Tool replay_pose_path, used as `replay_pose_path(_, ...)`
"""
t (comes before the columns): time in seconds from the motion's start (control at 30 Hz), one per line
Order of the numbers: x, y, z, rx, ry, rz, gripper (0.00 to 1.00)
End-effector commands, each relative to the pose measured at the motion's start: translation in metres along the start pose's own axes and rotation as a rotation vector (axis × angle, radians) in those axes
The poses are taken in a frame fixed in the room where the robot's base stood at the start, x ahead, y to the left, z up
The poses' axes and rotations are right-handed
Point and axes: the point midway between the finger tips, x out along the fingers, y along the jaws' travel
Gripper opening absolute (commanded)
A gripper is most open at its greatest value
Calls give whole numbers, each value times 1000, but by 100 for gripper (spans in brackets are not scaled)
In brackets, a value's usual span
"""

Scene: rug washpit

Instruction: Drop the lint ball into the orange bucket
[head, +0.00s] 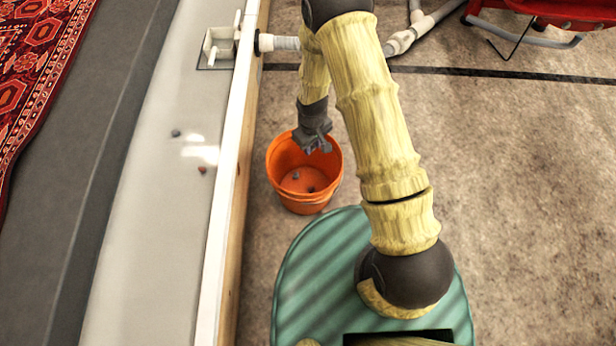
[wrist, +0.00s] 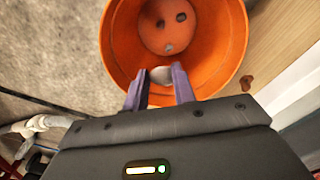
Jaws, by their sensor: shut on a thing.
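The orange bucket (head: 304,204) stands on the floor beside the washpit's wall. My gripper (head: 318,146) is over the bucket's far part, pointing down. In the wrist view, the bucket (wrist: 215,70) opens below my fingertips. My gripper (wrist: 162,84) is shut on a pale grey lint ball (wrist: 161,74), held between the fingertips above the bucket's opening. The head view does not clearly show this held ball. Small dark lumps (wrist: 168,47) lie on the bucket's bottom, and they also show in the head view (head: 294,175).
A dark grey lump (head: 176,133) and a reddish lump (head: 202,170) lie on the pale washpit floor. A white-topped wooden wall (head: 232,170) runs along the bucket's left. White pipes (head: 400,42) and a red frame (head: 540,12) are at the back. The floor at right is clear.

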Motion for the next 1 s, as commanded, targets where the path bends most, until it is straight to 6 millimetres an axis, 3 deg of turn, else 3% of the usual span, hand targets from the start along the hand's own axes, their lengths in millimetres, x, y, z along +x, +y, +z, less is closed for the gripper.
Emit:
replay_pose_path(0.27,10,1,0,5,0,0,6)
replay_pose_path(0.7,56,2,0,7,1,0,6)
replay_pose_path(1.0,60,2,0,7,0,0,6)
